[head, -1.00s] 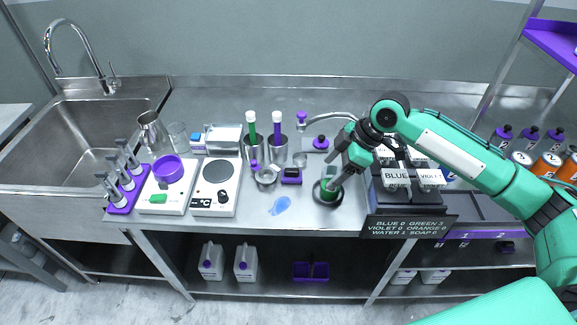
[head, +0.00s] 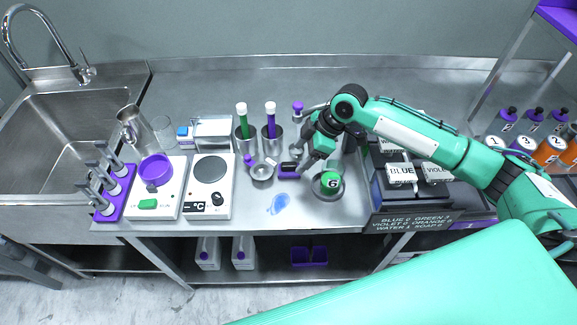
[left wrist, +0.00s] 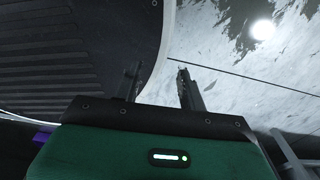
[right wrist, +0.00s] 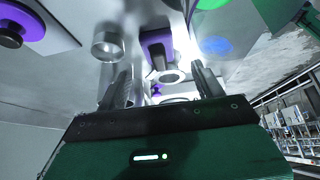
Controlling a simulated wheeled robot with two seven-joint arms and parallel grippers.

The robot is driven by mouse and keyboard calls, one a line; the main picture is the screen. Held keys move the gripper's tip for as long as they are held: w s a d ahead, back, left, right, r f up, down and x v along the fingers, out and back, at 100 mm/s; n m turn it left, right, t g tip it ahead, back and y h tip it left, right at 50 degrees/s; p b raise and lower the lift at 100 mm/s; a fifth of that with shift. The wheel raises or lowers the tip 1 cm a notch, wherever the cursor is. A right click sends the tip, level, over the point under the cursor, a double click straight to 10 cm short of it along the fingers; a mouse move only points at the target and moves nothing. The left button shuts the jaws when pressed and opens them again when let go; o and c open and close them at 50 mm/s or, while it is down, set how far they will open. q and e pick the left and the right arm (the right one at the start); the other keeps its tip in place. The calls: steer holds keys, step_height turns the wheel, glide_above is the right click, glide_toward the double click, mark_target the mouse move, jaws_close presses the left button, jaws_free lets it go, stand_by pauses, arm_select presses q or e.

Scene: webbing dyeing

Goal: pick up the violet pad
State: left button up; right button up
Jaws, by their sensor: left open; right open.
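The violet pad (head: 287,174) is a small violet block with a dark piece on top, lying on the steel bench left of the round dish. In the right wrist view the violet pad (right wrist: 157,38) shows ahead between the fingers, apart from them. My right gripper (head: 303,169) is open and empty, just right of and above the pad; its two fingers (right wrist: 163,85) stand apart in its own view. My left gripper (left wrist: 160,85) is open and empty, pointing at the floor away from the bench, and is outside the head view.
A dark dish (head: 318,193) with a green piece marked G stands to the right. A small metal bowl (head: 262,172) and beakers holding tall green and violet tubes stand close left and behind. A hot plate (head: 211,190) is further left; dark labelled boxes (head: 400,195) stand right.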

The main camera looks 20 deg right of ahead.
mark_target(292, 163)
steer(key=shift+w+a+f, duration=0.1)
steer(key=shift+a+f, duration=0.05)
steer(key=shift+f, duration=0.1)
steer(key=shift+a+f+p, duration=0.45)
steer(key=shift+f+p, duration=0.05)
steer(key=shift+f, duration=0.1)
steer(key=x, duration=0.3)
steer(key=shift+w+f+p, duration=0.2)
steer(key=shift+p, duration=0.2)
steer(key=shift+a+f, duration=0.1)
steer(key=shift+f, duration=0.05)
arm_select(q)
steer(key=shift+w+r, duration=0.75)
steer(key=shift+r, duration=0.25)
arm_select(e)
steer(key=c, duration=1.1)
